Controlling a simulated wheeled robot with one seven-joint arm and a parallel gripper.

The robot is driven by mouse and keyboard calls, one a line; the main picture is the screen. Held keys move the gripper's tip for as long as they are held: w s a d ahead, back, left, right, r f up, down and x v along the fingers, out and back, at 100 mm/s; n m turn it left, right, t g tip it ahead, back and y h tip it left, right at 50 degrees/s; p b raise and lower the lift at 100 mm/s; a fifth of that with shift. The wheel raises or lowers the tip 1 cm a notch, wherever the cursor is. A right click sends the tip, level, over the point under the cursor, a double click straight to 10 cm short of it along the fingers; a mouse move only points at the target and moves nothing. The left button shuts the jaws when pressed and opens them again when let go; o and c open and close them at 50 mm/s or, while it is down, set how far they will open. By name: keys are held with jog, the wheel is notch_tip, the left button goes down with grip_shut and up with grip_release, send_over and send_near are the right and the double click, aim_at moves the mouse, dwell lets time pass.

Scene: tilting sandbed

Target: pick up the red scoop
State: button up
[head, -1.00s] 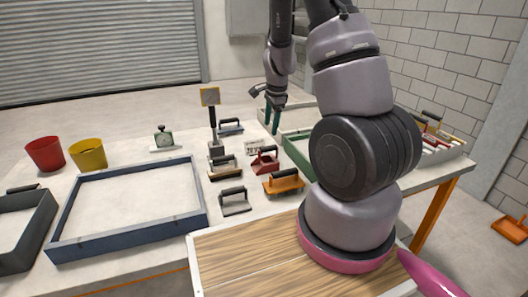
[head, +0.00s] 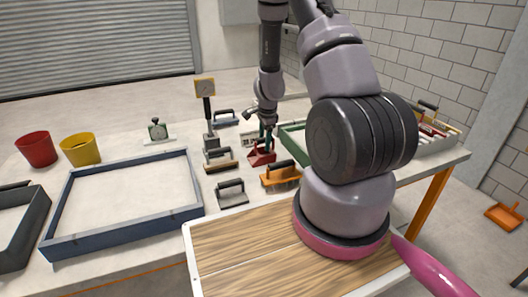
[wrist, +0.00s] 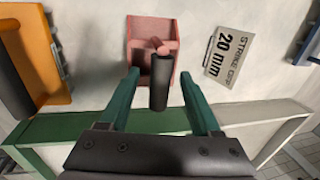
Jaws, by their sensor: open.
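The red scoop (head: 261,158) stands on the table among several hand tools in the head view, left of the green-walled tray. In the wrist view its red pan (wrist: 135,48) lies ahead of my fingers and its dark handle (wrist: 159,94) points back towards me. My gripper (wrist: 159,73) is open, with one green finger on each side of the handle. Neither finger appears to touch it. In the head view my gripper (head: 267,135) is just above the scoop, and its fingers partly hide it. The exact height gap cannot be told.
An orange tool (head: 279,176) is close beside the scoop. A green tray wall (wrist: 60,130) runs below my gripper. A "20 mm" card (wrist: 229,53) lies to the right. A blue-grey frame (head: 125,240) and dial stand (head: 208,110) are further left.

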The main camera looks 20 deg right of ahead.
jog(key=shift+f, duration=0.15)
grip_shut()
notch_tip(320, 180, up, 10)
jog(key=shift+r, duration=0.1)
dwell(0.6)
jog(key=c, duration=0.7)
grip_release()
grip_shut()
